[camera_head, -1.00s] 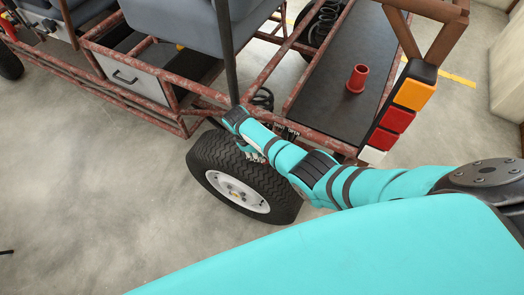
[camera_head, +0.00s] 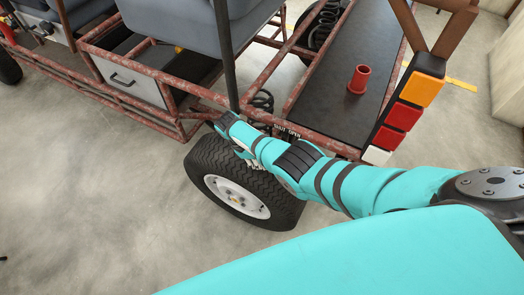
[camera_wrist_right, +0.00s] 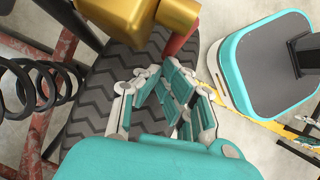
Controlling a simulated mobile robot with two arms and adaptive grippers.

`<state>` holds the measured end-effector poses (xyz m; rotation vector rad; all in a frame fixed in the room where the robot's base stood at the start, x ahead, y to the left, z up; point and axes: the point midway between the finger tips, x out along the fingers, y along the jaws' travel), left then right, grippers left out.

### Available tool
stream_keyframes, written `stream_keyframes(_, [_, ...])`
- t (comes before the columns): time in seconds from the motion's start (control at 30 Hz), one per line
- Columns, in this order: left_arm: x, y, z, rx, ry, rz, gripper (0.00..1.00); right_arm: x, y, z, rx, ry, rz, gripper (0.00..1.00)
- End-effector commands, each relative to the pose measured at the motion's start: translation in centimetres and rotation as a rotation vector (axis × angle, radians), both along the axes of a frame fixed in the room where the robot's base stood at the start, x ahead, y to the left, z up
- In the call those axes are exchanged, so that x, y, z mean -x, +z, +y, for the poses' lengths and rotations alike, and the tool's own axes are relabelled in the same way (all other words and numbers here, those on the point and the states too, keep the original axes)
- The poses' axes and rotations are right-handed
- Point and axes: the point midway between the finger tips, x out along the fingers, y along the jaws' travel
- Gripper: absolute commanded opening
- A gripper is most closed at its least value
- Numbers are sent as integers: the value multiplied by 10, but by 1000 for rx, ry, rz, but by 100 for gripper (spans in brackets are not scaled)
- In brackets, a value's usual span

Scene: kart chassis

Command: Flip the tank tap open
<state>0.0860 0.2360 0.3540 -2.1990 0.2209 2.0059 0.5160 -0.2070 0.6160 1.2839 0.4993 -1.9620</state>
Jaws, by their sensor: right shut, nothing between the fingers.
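In the right wrist view, a brass-coloured tap body (camera_wrist_right: 150,14) shows at the top edge, partly cut off. A red lever (camera_wrist_right: 184,28) sits at its right side. My right gripper (camera_wrist_right: 158,78) is shut and empty, its fingers converging just below the brass part and the lever. I cannot tell whether they touch the lever. In the head view, my right gripper (camera_head: 244,156) is small and partly hidden by my arm, just above the rear wheel. The tap cannot be made out in the head view.
The black rear tyre (camera_head: 238,185) is close below my right gripper. A coil spring (camera_wrist_right: 35,88) and rusty red frame tubes (camera_head: 185,85) are nearby. A red cup-like part (camera_head: 359,79) stands on the dark deck (camera_head: 325,95). The floor at left is clear.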

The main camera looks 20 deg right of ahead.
Motion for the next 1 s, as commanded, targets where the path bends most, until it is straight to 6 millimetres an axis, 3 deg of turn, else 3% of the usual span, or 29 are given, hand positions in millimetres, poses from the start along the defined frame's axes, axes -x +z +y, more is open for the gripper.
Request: stream_keyframes(1.0, [0, 2, 0, 0, 1, 0, 81, 6, -8, -5, -1, 0, -1, 0])
